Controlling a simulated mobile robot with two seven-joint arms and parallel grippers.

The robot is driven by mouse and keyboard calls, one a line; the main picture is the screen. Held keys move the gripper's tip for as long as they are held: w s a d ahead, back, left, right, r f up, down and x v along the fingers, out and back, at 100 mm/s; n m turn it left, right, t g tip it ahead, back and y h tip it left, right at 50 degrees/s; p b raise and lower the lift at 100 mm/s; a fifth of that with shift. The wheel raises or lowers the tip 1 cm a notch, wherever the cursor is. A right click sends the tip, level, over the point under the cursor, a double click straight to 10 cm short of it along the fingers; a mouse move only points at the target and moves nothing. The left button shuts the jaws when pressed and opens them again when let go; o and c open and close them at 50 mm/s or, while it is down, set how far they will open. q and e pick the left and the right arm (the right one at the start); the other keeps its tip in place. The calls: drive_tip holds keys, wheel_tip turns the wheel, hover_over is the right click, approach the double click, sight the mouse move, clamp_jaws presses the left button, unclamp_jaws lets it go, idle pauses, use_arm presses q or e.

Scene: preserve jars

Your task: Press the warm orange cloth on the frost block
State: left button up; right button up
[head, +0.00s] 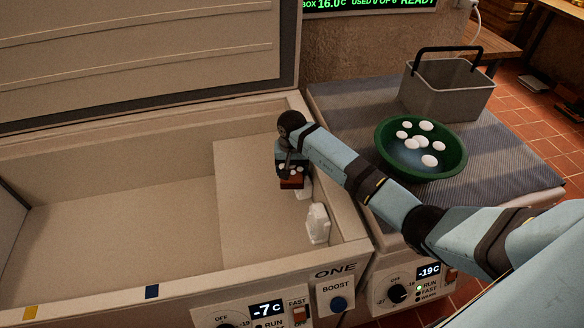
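My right gripper (291,170) reaches down into the open chest freezer from the right. A small dark orange cloth (291,184) is at its fingertips, and the gripper appears shut on it. A white frost lump (305,188) shows just right of the cloth, partly hidden by it and the gripper. The cloth seems to touch or overlap this lump; the exact contact is hidden. A second white, block-shaped piece (317,223) stands nearer, by the freezer's right wall, apart from the cloth. My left gripper is not in view.
The freezer (110,215) has its lid (140,45) raised and its left part is empty. Its panel reads -7C. To the right, a second freezer's ribbed top (345,105) bears a green bowl (460,165) with white round pieces and a grey handled box (445,95).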

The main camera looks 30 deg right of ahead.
drive_tip(key=shift+f+b, duration=0.4)
drive_tip(key=shift+f, duration=0.15)
drive_tip(key=shift+f, duration=0.1)
idle(4.4)
wheel_tip(320, 180, up, 5)
drive_tip(key=p, duration=0.3)
drive_tip(key=shift+r, duration=0.2)
wheel_tip(320, 180, up, 4)
drive_tip(key=shift+r+p, duration=0.1)
drive_tip(key=shift+p, duration=1.05)
drive_tip(key=shift+r+p, duration=0.4)
drive_tip(key=shift+r, duration=0.85)
